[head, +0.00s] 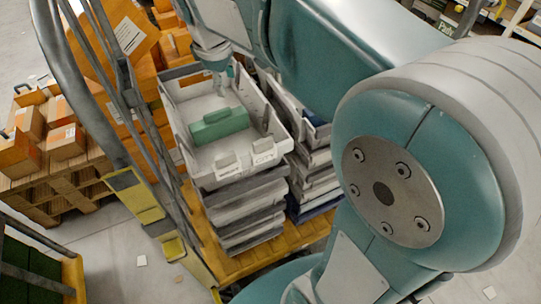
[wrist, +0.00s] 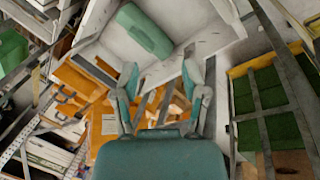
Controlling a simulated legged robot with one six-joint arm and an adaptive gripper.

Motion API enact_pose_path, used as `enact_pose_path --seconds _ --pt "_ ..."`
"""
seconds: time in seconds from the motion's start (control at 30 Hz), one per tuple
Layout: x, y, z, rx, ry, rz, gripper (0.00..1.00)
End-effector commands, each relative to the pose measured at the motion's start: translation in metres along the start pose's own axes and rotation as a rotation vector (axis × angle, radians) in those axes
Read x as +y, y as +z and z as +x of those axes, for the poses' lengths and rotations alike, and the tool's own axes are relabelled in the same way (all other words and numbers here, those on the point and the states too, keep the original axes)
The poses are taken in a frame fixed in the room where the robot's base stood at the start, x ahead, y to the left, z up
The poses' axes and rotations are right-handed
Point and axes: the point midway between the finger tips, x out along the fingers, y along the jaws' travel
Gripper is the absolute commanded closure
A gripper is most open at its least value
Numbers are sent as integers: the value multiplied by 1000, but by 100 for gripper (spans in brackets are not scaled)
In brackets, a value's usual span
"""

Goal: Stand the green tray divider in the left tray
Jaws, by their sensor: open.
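The green tray divider (head: 219,125) is inside the left tray (head: 272,150), the grey top tray of the left stack. It lies across the tray floor area, with a raised tab along one long edge. I cannot tell whether it stands on edge or lies flat. In the wrist view the divider (wrist: 145,30) shows beyond the fingers against pale tray surface. My gripper (head: 222,80) is over the far part of the left tray, behind the divider and apart from it. In the wrist view my gripper (wrist: 160,72) has its fingers spread with nothing between them.
The tray stack stands on a yellow trolley (head: 262,264) with grey uprights (head: 97,90) to the left. A second tray stack (head: 314,170) is close on the right. Orange boxes (head: 66,142) sit on a wooden pallet (head: 62,190) at left.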

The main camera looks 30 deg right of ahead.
Motion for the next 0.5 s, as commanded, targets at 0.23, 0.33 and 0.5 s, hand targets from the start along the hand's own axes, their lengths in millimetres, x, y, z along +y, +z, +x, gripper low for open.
enact_pose_path --seconds 0.23,0.33,0.5 --pt "-42 52 -16 106 8 273 44" --pt "-60 70 -17 149 6 384 44" --pt "-92 100 -14 221 -4 571 44"
